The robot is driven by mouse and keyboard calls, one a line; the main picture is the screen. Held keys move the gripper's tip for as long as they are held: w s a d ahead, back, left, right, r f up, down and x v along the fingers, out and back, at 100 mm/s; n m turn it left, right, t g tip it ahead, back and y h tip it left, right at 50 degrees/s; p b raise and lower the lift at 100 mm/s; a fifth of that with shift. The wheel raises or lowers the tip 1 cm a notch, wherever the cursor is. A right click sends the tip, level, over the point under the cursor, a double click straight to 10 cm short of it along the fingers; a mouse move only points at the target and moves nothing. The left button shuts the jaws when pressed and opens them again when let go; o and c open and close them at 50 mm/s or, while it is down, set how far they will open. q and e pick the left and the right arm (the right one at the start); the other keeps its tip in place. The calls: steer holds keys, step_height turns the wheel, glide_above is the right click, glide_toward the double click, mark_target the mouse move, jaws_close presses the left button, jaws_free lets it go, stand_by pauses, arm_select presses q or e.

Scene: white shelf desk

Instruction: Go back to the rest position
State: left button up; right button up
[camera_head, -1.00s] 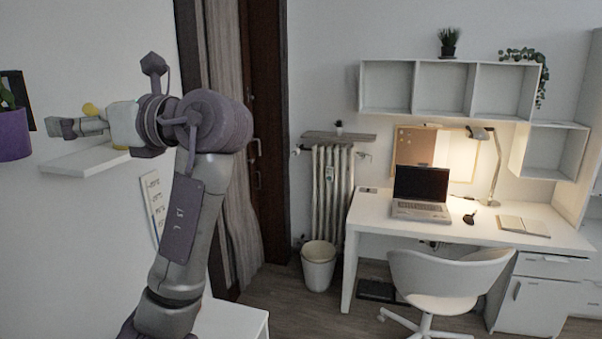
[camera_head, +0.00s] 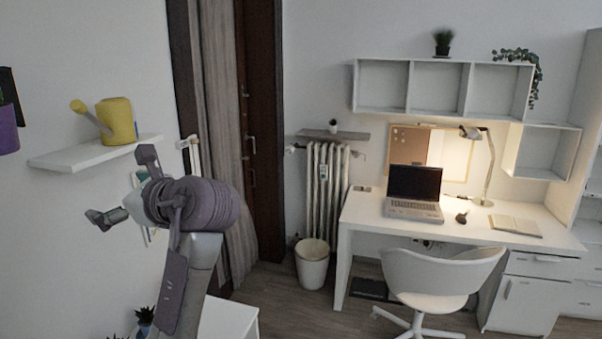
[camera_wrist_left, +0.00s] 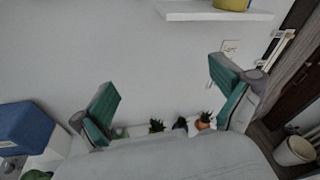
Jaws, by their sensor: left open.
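My left gripper (camera_head: 97,219) hangs in the air below and in front of the small wall shelf (camera_head: 90,155) at the left. In the left wrist view its two green-padded fingers (camera_wrist_left: 165,108) stand wide apart with nothing between them. A yellow watering can (camera_head: 117,120) stands on the wall shelf, above the gripper and clear of it. My right gripper is in neither view.
A white cabinet (camera_head: 228,318) stands low beside my arm. Several small plants (camera_wrist_left: 205,121) show below the fingers, and a blue box (camera_wrist_left: 28,125) at the left. A desk (camera_head: 358,212) with a laptop (camera_head: 414,190) and a chair (camera_head: 440,275) stand farther right.

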arm_select(q)
steer(key=s+d+f+n+h, duration=0.1)
steer(key=s+f+n+h, duration=0.2)
steer(key=f, duration=0.8)
steer(key=s+d+f+n+h, duration=0.1)
steer(key=s+f+n+h, duration=0.15)
steer(key=f, duration=0.85)
steer(key=s+d+f+n+h, duration=0.1)
steer(key=s+f+n+h, duration=0.2)
steer(key=f, duration=0.9)
steer(key=s+d+f+n+g+h, duration=0.2)
steer(key=s+d+f+n+h, duration=0.25)
steer(key=s, duration=0.75)
steer(key=s+d+f+n+g+h, duration=0.25)
steer(key=s+f+n, duration=0.35)
steer(key=s, duration=0.5)
step_height(320, 180, down, 34)
steer(key=s+m+b, duration=0.1)
steer(key=s+b, duration=0.1)
steer(key=b, duration=0.3)
steer(key=s+a+f+g+y+b, duration=0.1)
steer(key=s+a+f+g+b, duration=0.1)
steer(key=s+f, duration=1.4)
steer(key=shift+a+f+b, duration=0.4)
steer(key=shift+f+b, duration=0.4)
steer(key=shift+b, duration=0.05)
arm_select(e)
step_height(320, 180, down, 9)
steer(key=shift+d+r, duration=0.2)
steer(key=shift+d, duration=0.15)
